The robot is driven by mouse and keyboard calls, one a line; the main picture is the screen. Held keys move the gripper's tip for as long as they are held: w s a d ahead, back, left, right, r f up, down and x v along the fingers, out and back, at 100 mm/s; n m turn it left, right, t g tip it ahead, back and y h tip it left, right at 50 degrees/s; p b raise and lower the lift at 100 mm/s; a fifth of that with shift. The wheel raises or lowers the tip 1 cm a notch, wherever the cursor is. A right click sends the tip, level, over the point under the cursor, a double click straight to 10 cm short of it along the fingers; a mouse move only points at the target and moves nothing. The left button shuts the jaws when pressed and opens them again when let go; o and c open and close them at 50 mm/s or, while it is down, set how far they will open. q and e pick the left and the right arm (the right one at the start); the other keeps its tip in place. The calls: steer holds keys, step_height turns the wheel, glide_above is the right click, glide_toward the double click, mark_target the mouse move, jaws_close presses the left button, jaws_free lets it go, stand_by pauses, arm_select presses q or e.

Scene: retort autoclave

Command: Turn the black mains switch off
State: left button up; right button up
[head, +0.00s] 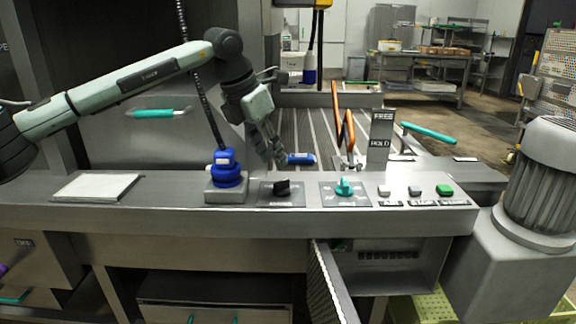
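The black mains switch (282,187) is a small black knob on a dark plate on top of the grey console (240,208), left of the teal knob (344,187). My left gripper (271,158) comes in from the upper left and points down, with its fingertips a little above and behind the black switch in the picture. I see a gap between fingertips and knob, so they look apart. The fingers are small and seen edge-on, so I cannot tell whether they are open or shut. My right gripper is out of view.
A blue plug-like fitting (227,170) stands just left of the switch. A blue-ended handle (301,158), an orange lever (347,130) and a FREE/HOLD sign (380,130) stand behind. Several buttons, one a green button (444,190), lie right. A white pad (96,187) lies left.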

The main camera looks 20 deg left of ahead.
mark_target(281, 181)
arm_select(q)
steer(key=x, duration=0.3)
steer(key=shift+w+a, duration=0.1)
steer(key=shift+a, duration=0.15)
steer(key=x, duration=0.3)
steer(key=shift+w+f+p, duration=0.15)
steer(key=shift+f+p, duration=0.2)
steer(key=shift+p, duration=0.05)
steer(key=shift+w+d+f, duration=0.15)
steer(key=shift+f, duration=0.2)
steer(key=shift+c, duration=0.4)
steer(key=c, duration=0.5)
jaws_close()
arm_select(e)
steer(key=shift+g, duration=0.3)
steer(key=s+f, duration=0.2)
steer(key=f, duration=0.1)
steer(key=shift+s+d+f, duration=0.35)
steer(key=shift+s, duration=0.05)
